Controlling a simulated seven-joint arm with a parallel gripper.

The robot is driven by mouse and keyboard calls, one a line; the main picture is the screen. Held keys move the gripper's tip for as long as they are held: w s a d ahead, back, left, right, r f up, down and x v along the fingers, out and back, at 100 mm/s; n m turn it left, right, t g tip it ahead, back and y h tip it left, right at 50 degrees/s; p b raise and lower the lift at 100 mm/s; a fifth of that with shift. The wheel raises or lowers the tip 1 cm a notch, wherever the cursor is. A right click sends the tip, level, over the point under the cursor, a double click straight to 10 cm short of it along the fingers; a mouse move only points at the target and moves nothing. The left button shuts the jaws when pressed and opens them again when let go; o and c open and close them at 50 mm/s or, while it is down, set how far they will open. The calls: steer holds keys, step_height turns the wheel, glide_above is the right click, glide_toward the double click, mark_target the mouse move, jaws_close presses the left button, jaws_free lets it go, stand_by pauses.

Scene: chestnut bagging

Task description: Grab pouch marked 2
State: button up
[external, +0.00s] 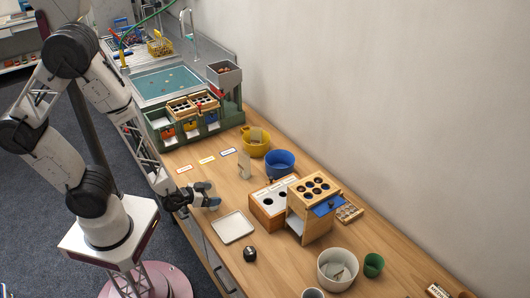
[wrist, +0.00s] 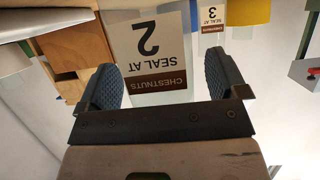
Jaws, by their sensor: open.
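The pouch marked 2 (wrist: 150,50) has a white label reading "chestnuts", "seal at" and a large 2, upside down in the wrist view. It stands just ahead of my gripper (wrist: 164,68), its label showing between the two dark ridged fingers. The fingers are open, with gaps visible at the sides; I cannot tell how deep the pouch is between them. In the external view my gripper (external: 207,196) is low over the table's near edge, and the pouch there is mostly hidden. A pouch marked 3 (wrist: 211,14) stands farther off; it also shows in the external view (external: 244,168).
A white tray (external: 233,227) and a dark round item (external: 249,254) lie to the right of my gripper. A wooden box with holes (external: 270,205), a blue bowl (external: 280,165) and a yellow bowl (external: 254,147) stand beyond. Label cards (external: 207,160) lie on clear table.

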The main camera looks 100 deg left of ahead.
steer(key=shift+c, duration=0.4)
steer(key=c, duration=0.9)
steer(key=shift+r, duration=5)
